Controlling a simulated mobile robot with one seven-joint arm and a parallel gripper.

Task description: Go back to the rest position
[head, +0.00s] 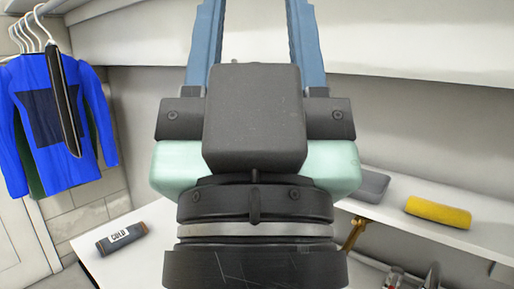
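My gripper (256,25) is raised in the middle of the head view and points up. Its two blue fingers stand wide apart, and the top edge of the picture cuts off their tips. Only the pale wall shows between the fingers, and no held thing is visible. The dark hand and wrist below the fingers hide the middle of the scene.
Blue clothing (50,115) hangs at far left. Metal fittings (428,277) show at lower right.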

